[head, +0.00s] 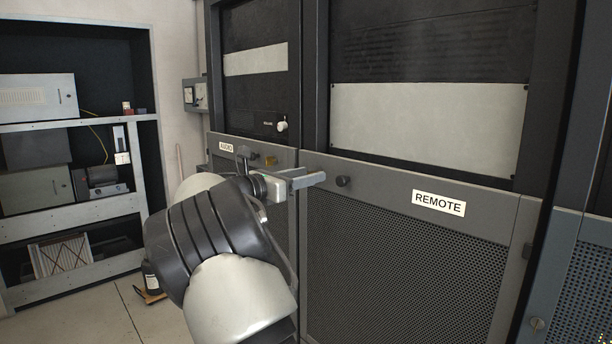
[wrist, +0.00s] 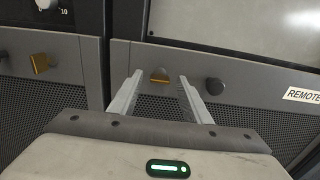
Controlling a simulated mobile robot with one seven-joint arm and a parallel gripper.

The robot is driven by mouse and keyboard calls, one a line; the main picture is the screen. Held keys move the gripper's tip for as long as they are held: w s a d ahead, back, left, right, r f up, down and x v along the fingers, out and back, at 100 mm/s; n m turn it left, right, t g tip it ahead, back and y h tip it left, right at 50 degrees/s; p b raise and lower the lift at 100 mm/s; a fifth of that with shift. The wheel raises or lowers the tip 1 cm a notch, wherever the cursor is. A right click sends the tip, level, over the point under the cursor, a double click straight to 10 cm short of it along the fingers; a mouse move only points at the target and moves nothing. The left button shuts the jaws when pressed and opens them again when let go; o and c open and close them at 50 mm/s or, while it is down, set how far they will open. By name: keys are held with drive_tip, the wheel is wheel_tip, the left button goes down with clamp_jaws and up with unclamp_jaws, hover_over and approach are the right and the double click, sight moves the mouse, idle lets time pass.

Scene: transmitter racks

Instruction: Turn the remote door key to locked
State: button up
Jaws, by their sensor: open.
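The remote door (head: 400,260) is a grey mesh panel with a REMOTE label (head: 438,203). Its brass key (wrist: 160,76) shows in the wrist view at the door's upper left, left of a dark round knob (wrist: 214,86). The knob also shows in the head view (head: 343,181). In the head view the key is hidden behind my gripper (head: 312,179). My gripper is open, its fingers to either side of the key in the wrist view. I cannot tell whether they touch it or how far away it is. The key's lock position is not clear.
The audio door (head: 275,210), left of the remote door, has its own brass key (head: 271,160), also seen in the wrist view (wrist: 40,62). A white knob (head: 282,126) is above it. Shelves (head: 75,150) stand at the left. A blue-grey panel (head: 570,270) is at the right.

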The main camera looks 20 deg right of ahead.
drive_tip(key=shift+c, duration=0.2)
drive_tip(key=c, duration=1)
drive_tip(key=shift+f+m+b, duration=0.1)
drive_tip(key=shift+m+b, duration=6.75)
drive_tip(key=shift+m, duration=2.05)
